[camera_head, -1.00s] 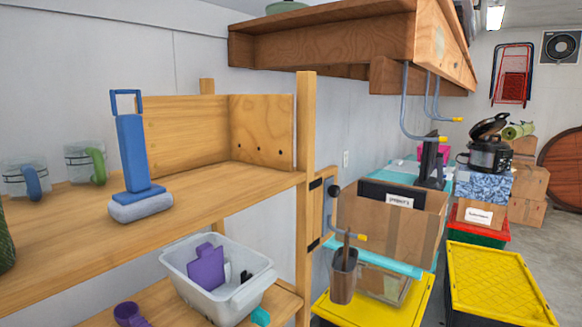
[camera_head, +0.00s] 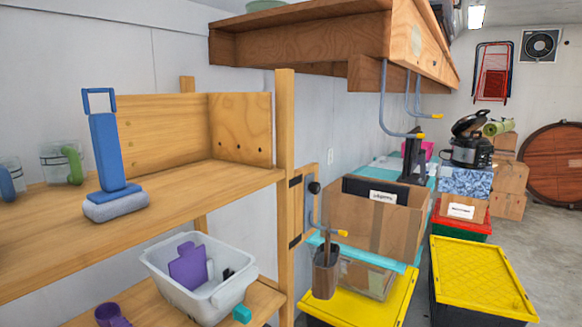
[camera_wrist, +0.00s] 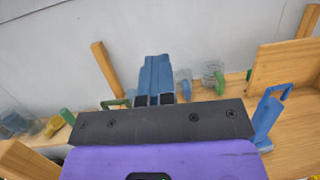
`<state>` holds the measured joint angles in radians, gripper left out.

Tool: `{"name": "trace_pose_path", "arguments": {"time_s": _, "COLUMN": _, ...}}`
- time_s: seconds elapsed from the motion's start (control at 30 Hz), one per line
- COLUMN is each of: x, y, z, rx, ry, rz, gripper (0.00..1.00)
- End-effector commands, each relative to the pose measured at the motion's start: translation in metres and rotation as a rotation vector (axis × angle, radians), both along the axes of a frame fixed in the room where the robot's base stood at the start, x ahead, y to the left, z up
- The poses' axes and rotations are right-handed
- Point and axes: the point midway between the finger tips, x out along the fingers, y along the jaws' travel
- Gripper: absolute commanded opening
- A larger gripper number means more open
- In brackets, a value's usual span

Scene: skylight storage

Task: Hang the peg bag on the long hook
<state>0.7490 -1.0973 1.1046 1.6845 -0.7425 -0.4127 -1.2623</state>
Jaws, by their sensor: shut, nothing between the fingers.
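A brown bag (camera_head: 326,272), which looks like the peg bag, hangs by its strap at a yellow-tipped hook (camera_head: 338,232) beside the wooden shelf post in the head view. Longer grey hooks with yellow tips, the nearest one (camera_head: 400,134), hang below the upper wooden shelf, and I see no bag on them. My gripper (camera_wrist: 156,64) shows in the wrist view with its blue fingers together and empty. It points toward the shelf with the mugs, and the bag is not in that view. My gripper is not in the head view.
A blue scrubber (camera_head: 112,165) stands on the left shelf (camera_head: 210,185) near mugs (camera_head: 62,163). A white tub (camera_head: 155,262) sits on the shelf below. A cardboard box (camera_head: 350,222) and yellow-lidded crates (camera_head: 480,275) stand near the bag. Grey floor (camera_head: 540,250) is clear at right.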

Motion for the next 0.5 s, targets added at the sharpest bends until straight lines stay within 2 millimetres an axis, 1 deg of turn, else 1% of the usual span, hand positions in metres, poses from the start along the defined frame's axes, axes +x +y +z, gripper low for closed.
{"name": "trace_pose_path", "arguments": {"time_s": 0.2, "x": 0.006, "y": 0.012, "z": -0.005, "rx": -0.001, "ry": 0.001, "rz": -0.001, "gripper": 0.00}}
{"name": "trace_pose_path", "arguments": {"time_s": 0.5, "x": 0.008, "y": 0.016, "z": -0.006, "rx": -0.001, "ry": 0.001, "rz": -0.001, "gripper": 0.00}}
